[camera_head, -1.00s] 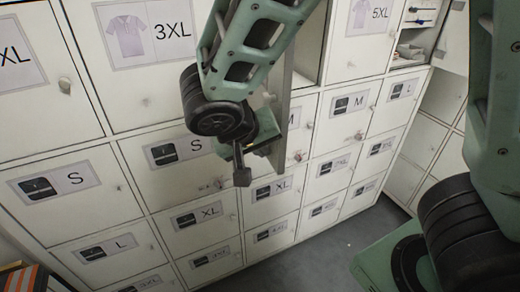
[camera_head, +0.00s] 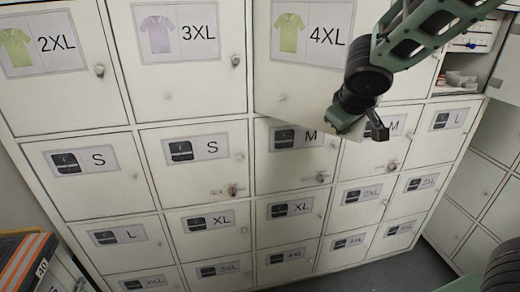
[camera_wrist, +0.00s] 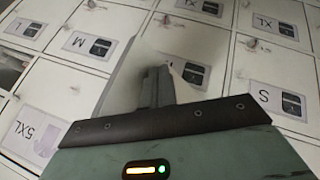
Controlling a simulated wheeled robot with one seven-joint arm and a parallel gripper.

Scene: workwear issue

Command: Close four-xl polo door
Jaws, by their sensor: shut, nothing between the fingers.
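The 4XL polo door (camera_head: 300,88) carries a picture of a green polo shirt and is in the upper row in the head view. It stands slightly ajar: its lower edge juts out over the M door below. My gripper (camera_head: 377,128) is shut and empty, just right of the door's lower right corner. My forearm and wrist hide the door's right edge and any knob there. I cannot tell whether my wrist touches the door. In the wrist view my shut gripper (camera_wrist: 157,86) points at the locker fronts, beside a blurred pale panel.
The 3XL polo door (camera_head: 180,85) and 2XL polo door (camera_head: 60,100) to the left are shut. Smaller labelled doors fill the rows below. An open compartment (camera_head: 465,75) with items is at the upper right. A striped orange item (camera_head: 25,265) is at the lower left.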

